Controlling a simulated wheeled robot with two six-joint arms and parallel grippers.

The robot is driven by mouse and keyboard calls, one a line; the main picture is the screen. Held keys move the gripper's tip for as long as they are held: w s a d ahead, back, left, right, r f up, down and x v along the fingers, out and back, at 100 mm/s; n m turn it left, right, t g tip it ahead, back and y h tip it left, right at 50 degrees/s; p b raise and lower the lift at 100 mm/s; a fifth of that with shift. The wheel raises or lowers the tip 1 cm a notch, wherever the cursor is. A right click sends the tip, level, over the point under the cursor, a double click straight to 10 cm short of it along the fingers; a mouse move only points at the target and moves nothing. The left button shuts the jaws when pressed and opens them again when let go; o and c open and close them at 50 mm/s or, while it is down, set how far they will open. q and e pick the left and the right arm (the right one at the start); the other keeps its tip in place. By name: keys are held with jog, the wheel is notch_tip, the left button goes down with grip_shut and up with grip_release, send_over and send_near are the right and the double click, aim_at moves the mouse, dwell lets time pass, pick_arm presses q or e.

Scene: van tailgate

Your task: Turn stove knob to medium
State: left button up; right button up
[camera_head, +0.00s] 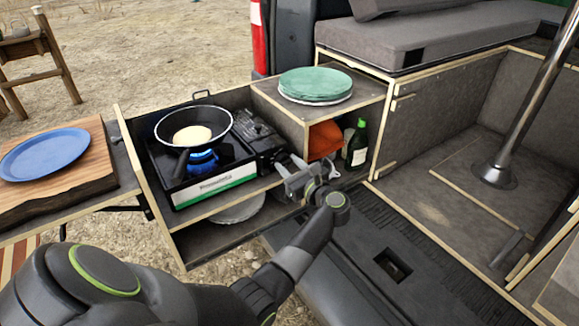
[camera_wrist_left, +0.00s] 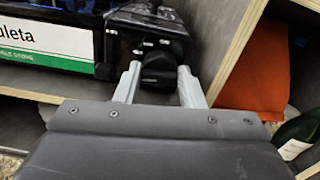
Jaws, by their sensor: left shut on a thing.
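The camp stove (camera_head: 222,187) sits in the pull-out drawer, with a blue flame (camera_head: 203,160) burning under a dark frying pan (camera_head: 170,127). A pale round pancake (camera_head: 192,136) lies in the pan. The black stove knob (camera_wrist_left: 163,68) is on the front of the stove's right-hand box. My left gripper (camera_head: 286,167) is at that knob, and in the left wrist view its two light fingers (camera_wrist_left: 158,84) stand on either side of the knob, shut on it. In the head view the gripper hides the knob. The knob's setting cannot be read. My right gripper is out of view.
To the right, a shelf holds green plates (camera_head: 315,84) on top, with an orange cloth (camera_head: 324,139) and a dark bottle (camera_head: 357,145) below. A blue plate (camera_head: 45,155) rests on a wooden board (camera_head: 75,180) at left.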

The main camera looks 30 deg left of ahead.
pick_arm(q)
jog(key=m+p, duration=0.1)
jog(key=m, duration=0.5)
jog(key=shift+w+d, duration=0.1)
dwell(0.4)
jog(key=o, duration=1)
